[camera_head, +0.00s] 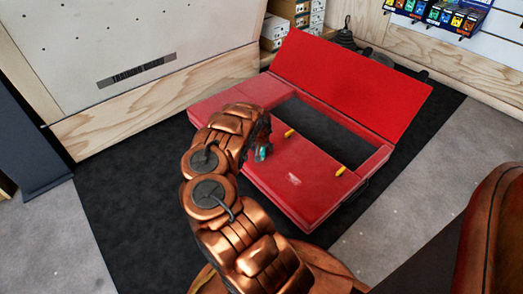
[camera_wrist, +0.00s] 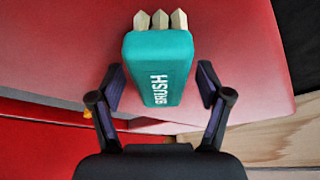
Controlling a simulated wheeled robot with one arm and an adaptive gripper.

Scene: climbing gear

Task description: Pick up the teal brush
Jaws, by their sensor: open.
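The teal brush (camera_wrist: 158,62), lettered BRUSH, lies on a red surface, with pale pointed pieces at its far end in the wrist view. A small teal part of it (camera_head: 262,154) shows in the head view on the red crash pad; my arm hides the rest. My gripper (camera_wrist: 161,82) is open, with one dark finger on each side of the brush. A gap shows between the brush and each finger. Whether the fingertips reach below its top is unclear. In the head view my gripper is mostly hidden behind my arm.
The red pad (camera_head: 300,186) has a dark opening, two yellow tabs and a raised red panel (camera_head: 350,82) behind. It rests on a black mat (camera_head: 135,215). A wooden wall panel (camera_head: 140,112) stands left; boxes (camera_head: 292,12) stand behind. The mat in front is clear.

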